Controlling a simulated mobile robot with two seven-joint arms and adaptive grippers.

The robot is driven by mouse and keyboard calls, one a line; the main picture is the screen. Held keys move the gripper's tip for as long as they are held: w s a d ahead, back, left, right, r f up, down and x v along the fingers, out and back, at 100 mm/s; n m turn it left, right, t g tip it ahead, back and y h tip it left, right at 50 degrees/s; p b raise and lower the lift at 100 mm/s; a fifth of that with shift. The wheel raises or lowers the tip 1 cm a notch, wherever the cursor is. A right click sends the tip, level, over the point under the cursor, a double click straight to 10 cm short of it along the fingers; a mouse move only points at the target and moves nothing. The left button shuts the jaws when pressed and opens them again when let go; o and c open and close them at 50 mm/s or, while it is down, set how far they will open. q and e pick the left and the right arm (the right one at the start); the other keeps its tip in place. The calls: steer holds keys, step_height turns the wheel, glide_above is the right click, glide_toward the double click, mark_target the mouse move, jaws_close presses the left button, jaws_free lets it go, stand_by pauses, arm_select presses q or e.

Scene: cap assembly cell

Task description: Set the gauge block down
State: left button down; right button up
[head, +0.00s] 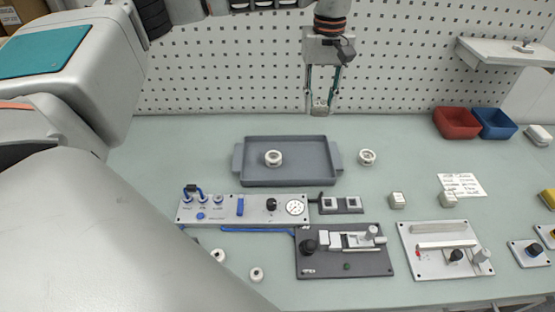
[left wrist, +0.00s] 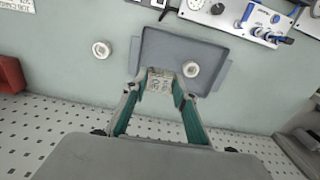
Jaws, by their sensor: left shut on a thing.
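The gauge block (head: 320,109) is a small pale block hanging between the fingertips of my left gripper (head: 321,97). In the left wrist view the block (left wrist: 160,80) shows dark markings on its face, and the green-padded fingers of the left gripper (left wrist: 158,92) close on its two sides. In the head view the gripper points down near the pegboard, above and behind the grey tray (head: 247,179). The block appears clear of the table; its exact height is hard to tell. My right gripper is not in view.
A white ring (head: 273,158) lies in the tray, and another ring (head: 367,157) lies right of it. Red (head: 457,123) and blue (head: 496,124) bins stand at the back right. A control panel (head: 245,209) and fixtures fill the front.

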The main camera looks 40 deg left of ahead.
mark_target(311, 169)
arm_select(q)
steer(key=shift+a+f, duration=0.1)
steer(key=shift+f, duration=0.35)
step_height(311, 169, down, 19)
steer(key=shift+w+f+p, duration=0.1)
steer(key=shift+p, duration=0.6)
steer(key=c, duration=1.6)
jaws_free()
steer(key=shift+f, duration=0.1)
step_height(311, 169, up, 12)
steer(key=shift+r+b, duration=0.15)
steer(key=shift+b, duration=0.35)
